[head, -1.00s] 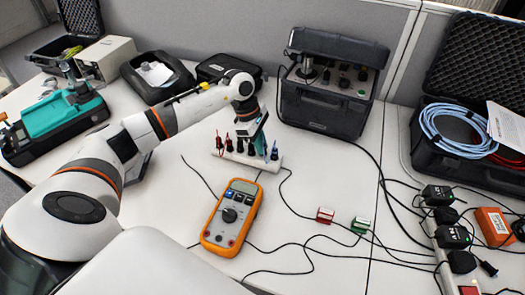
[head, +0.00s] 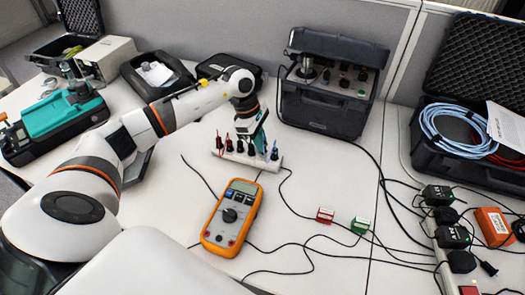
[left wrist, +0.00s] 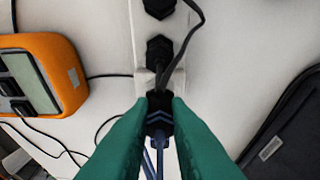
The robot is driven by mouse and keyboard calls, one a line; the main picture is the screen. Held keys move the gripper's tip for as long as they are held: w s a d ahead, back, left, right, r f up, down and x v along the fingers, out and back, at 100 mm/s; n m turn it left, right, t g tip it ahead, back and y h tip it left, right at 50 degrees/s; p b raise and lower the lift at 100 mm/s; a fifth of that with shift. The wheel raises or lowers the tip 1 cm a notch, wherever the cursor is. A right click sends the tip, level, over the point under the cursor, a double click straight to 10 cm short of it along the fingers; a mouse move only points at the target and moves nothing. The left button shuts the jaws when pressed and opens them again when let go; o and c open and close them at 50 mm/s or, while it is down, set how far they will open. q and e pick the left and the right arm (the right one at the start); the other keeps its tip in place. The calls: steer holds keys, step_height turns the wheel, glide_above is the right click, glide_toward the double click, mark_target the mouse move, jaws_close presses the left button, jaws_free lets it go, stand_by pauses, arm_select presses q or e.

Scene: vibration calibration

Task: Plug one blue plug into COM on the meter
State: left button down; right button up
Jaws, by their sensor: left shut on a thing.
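The orange meter (head: 231,217) lies face up on the table, with its dial and several buttons showing. Its orange edge and grey screen also show at the left of the left wrist view (left wrist: 72,75). A white rack (head: 268,162) behind the meter holds a row of red, black and blue plugs. My left gripper (head: 258,148) is down at the rack's right part. In the left wrist view its green fingers (left wrist: 159,112) are shut on a dark plug with blue parts (left wrist: 159,124), at the rack. Whether the plug is seated is hidden. My right gripper is not in view.
A black instrument case (head: 325,107) stands behind the rack. A power strip with adapters (head: 453,237) is at the right. Bare table lies between rack and meter.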

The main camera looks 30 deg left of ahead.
mark_target(264, 143)
arm_select(q)
steer(key=shift+r, duration=0.1)
steer(key=shift+r+p, duration=0.95)
steer(key=shift+r, duration=0.75)
